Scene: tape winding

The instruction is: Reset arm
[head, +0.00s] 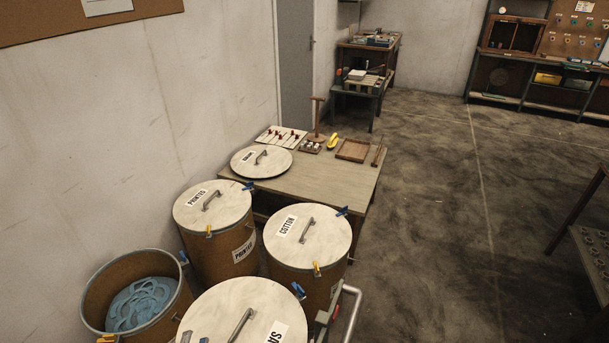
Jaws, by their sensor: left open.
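I cannot make out either of my grippers or arms in the head view. No thing is seen held. A wooden worktable (318,188) stands against the left wall. A round lid marked with a label (262,161) lies on its near left corner. Three lidded drums stand in front of the table: one labelled PRINTED (213,206), one labelled COTTON (308,236), and one at the bottom edge with its label partly cut off (245,318). An open drum (97,287) at lower left holds coiled blue tape (143,303).
The table also bears a white board with red-handled pieces (281,137), an upright wooden stand (317,120), a yellow item (332,142) and a shallow wooden tray (353,150). A metal rail (351,311) shows at the bottom. The floor (440,215) to the right is clear.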

